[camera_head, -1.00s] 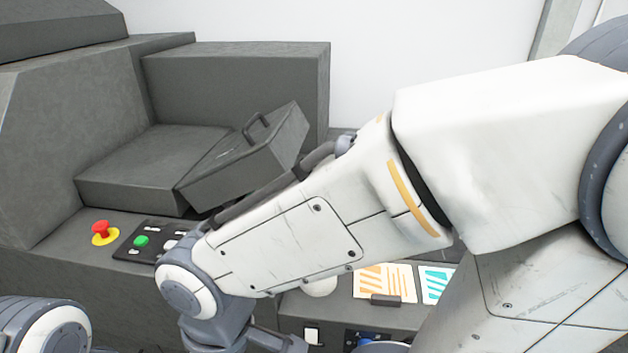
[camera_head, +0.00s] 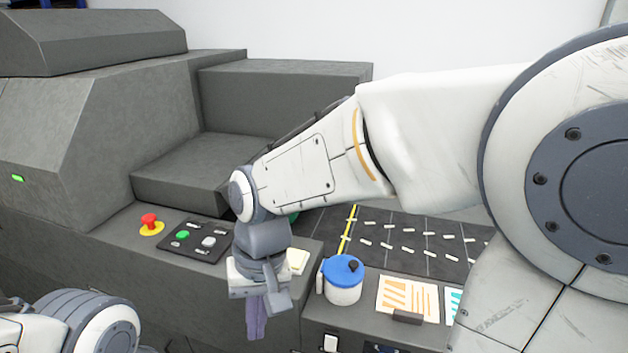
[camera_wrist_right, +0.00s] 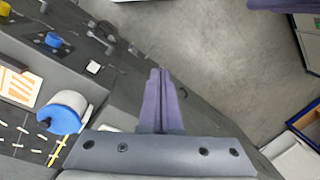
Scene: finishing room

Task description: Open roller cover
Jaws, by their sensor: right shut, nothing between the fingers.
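My right gripper (camera_head: 256,318) points down in front of the machine, below the button panel. The right wrist view shows its purple fingers (camera_wrist_right: 160,100) pressed together, with nothing between them. The roller cover is not clearly seen now. My right forearm crosses the place where it stood tilted in the earlier head view, so I cannot tell how it lies. The grey machine (camera_head: 285,80) stands behind my arm. Only part of my left arm shows at the lower left of the head view; its gripper is out of view.
A red stop button (camera_head: 149,222) and a button panel (camera_head: 195,240) lie on the machine's front ledge. A blue-lidded pot (camera_head: 342,290) and a printed card (camera_head: 407,297) stand right of my gripper. Grey floor (camera_wrist_right: 230,60) is open below the fingers.

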